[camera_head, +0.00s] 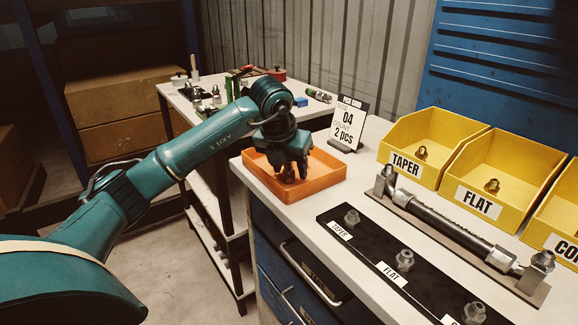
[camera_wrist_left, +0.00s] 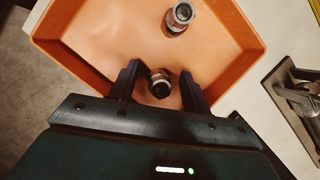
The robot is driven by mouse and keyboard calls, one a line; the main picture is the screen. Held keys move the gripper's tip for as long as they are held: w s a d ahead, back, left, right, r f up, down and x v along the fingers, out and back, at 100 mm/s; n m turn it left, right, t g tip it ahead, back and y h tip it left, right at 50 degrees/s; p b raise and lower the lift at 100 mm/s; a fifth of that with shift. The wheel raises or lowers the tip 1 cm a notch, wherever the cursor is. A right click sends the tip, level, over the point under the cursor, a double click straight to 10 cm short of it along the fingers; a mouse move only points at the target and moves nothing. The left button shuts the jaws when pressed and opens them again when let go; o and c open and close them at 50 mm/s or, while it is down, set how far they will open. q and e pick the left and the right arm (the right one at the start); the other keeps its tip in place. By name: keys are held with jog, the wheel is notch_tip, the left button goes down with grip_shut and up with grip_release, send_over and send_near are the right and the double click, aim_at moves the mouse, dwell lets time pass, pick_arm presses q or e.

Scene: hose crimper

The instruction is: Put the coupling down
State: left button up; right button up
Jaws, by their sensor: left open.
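My left gripper (camera_head: 289,174) is over the orange tray (camera_head: 325,172) and points down into it. Its two dark fingers also show in the left wrist view (camera_wrist_left: 160,84), open, with a metal coupling (camera_wrist_left: 160,86) between them. That coupling is in the tray area, and a gap shows beside it; whether it touches the tray floor is hard to tell. A second metal coupling (camera_wrist_left: 180,17) lies in the tray near its far wall in the wrist view. My right gripper is in neither view.
A sign reading 04, 2 pcs (camera_head: 349,122) stands behind the tray. Yellow bins labelled TAPER (camera_head: 406,166) and FLAT (camera_head: 480,203) stand at the right. A hose in a fixture (camera_head: 455,235) and a black board with several fittings (camera_head: 375,248) lie in front of them.

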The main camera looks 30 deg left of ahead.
pick_arm(q)
jog(key=v, duration=1.2)
jog(key=shift+p, duration=0.45)
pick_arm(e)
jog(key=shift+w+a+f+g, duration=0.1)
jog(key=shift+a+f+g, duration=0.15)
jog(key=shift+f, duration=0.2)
pick_arm(q)
jog(key=shift+r, duration=0.1)
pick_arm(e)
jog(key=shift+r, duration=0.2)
